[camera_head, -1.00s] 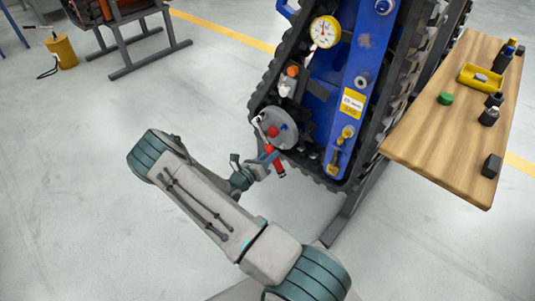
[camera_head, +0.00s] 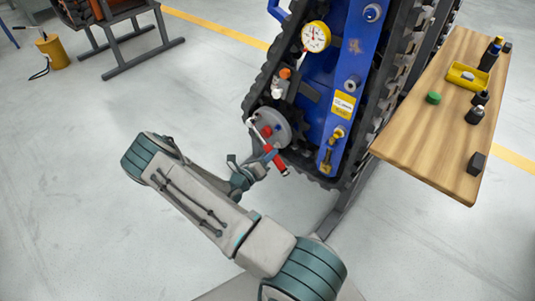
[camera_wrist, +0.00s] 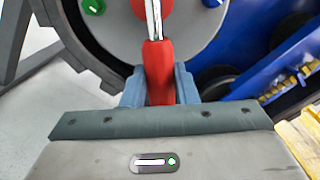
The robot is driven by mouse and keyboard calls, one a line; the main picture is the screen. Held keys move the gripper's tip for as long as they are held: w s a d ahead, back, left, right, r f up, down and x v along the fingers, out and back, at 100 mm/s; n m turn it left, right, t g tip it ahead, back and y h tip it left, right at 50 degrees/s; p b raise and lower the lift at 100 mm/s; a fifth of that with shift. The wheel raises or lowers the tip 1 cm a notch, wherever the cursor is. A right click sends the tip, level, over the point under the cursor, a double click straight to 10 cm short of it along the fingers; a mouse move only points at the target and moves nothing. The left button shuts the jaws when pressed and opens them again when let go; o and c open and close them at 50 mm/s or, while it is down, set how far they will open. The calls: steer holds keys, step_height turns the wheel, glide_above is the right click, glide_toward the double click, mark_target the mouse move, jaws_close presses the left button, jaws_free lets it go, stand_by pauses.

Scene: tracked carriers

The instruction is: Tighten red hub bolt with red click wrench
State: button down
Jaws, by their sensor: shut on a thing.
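The red click wrench (camera_head: 280,164) has a red handle and a silver shaft. My gripper (camera_head: 264,162) is shut on the handle, which also shows between the blue-grey fingers in the wrist view (camera_wrist: 159,75). The shaft runs up and left across the grey hub disc (camera_head: 274,138), at the lower end of the tracked carrier. In the wrist view the shaft passes in front of a red round part (camera_wrist: 139,7) on the disc, probably the red hub bolt. The wrench's head is out of that view, so I cannot tell whether it sits on the bolt.
A green bolt (camera_wrist: 94,6) and a blue bolt (camera_wrist: 212,2) are on the disc. A dial gauge (camera_head: 316,37) is above on the blue carrier frame (camera_head: 345,75). A wooden table (camera_head: 430,135) with several small items stands at right.

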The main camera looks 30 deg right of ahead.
steer(key=shift+s+d+r+n+p, duration=0.15)
steer(key=shift+s+r+n+p, duration=0.2)
steer(key=shift+r+n+p, duration=0.2)
steer(key=shift+s+d+r+n+p, duration=0.15)
steer(key=shift+s+r+n+p, duration=0.15)
steer(key=shift+r+n+p, duration=0.25)
steer(key=r+n+p, duration=0.1)
steer(key=s+r+n+p, duration=0.1)
steer(key=shift+d+p, duration=0.2)
steer(key=shift+p, duration=0.2)
steer(key=shift+f, duration=0.1)
steer(key=shift+w+a+f+m+b, duration=0.1)
steer(key=shift+w+f+m+b, duration=0.1)
steer(key=shift+f+m+b, duration=0.3)
steer(key=shift+f, duration=0.1)
steer(key=shift+w+a+f+m+b, duration=0.15)
steer(key=shift+w+f+m+b, duration=0.2)
steer(key=shift+f+m+b, duration=0.3)
